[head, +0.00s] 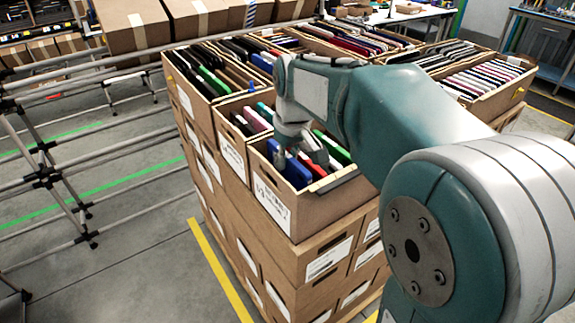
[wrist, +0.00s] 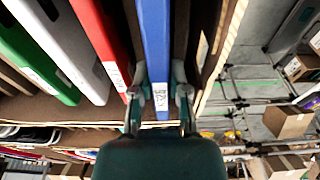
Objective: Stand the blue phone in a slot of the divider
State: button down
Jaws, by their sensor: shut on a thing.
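The blue phone (wrist: 154,40) stands on edge between the two fingers of my gripper (wrist: 160,93) in the wrist view, with a white label near its lower end. My gripper is shut on it. In the head view the blue phone (head: 296,172) shows below my gripper (head: 291,150), at the left side of the front carton (head: 272,206). A red phone (wrist: 96,35) stands left of it in the wrist view, then a white one (wrist: 76,50) and a green one (wrist: 35,65). The divider's slots are hard to make out, and the phone's lower edge is hidden.
The front carton tops a stack of brown cartons (head: 300,262). More open cartons filled with upright phones (head: 212,75) stand behind it. A metal rail frame (head: 60,170) is at the left, with open floor (head: 145,250) beside the stack.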

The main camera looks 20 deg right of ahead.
jog(key=shift+f, duration=0.95)
jog(key=shift+f, duration=0.15)
jog(key=c, duration=0.6)
grip_release()
jog(key=shift+c, duration=0.2)
